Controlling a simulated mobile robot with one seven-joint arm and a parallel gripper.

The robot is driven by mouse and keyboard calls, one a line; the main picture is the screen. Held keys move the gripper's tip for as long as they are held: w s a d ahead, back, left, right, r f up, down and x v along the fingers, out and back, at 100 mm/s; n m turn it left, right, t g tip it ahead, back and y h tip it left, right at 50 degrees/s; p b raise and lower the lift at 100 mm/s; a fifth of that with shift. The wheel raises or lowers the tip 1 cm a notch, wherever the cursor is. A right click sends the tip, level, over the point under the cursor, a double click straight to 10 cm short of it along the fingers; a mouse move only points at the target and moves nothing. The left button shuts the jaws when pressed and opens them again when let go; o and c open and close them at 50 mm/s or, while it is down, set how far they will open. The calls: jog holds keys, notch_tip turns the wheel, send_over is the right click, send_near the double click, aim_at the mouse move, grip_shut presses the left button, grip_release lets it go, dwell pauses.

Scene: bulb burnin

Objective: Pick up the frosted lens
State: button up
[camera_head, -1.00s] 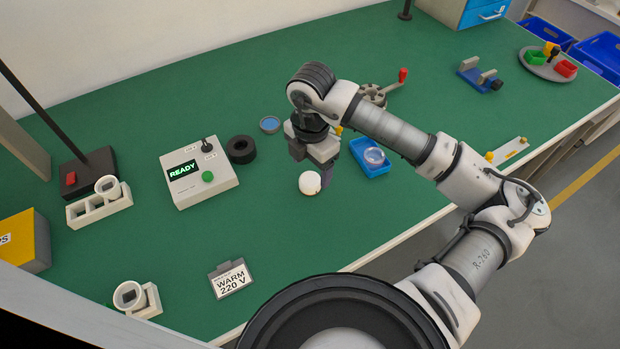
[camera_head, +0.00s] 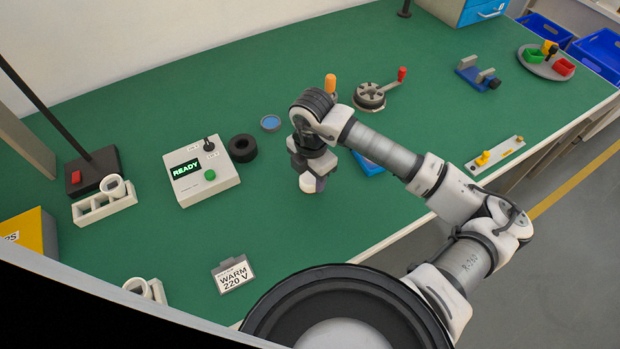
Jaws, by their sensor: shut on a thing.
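The frosted lens (camera_head: 307,184) is a small white rounded piece, seen low between the fingers of my gripper (camera_head: 313,182). My gripper points down over the green bench top and is shut on the lens. The fingers and wrist hide most of the lens. I cannot tell whether it touches the bench or is just above it.
A blue tray (camera_head: 369,166) is partly hidden behind my arm. A black ring (camera_head: 242,148), a blue-faced disc (camera_head: 270,123) and a control box (camera_head: 201,178) reading READY are to the left. A WARM 220 V sign (camera_head: 233,274) stands in front. The bench between is clear.

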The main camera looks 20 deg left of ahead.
jog(key=shift+r, duration=0.15)
notch_tip(320, 180, up, 24)
jog(key=b, duration=0.2)
jog(key=shift+r, duration=0.15)
dwell(0.8)
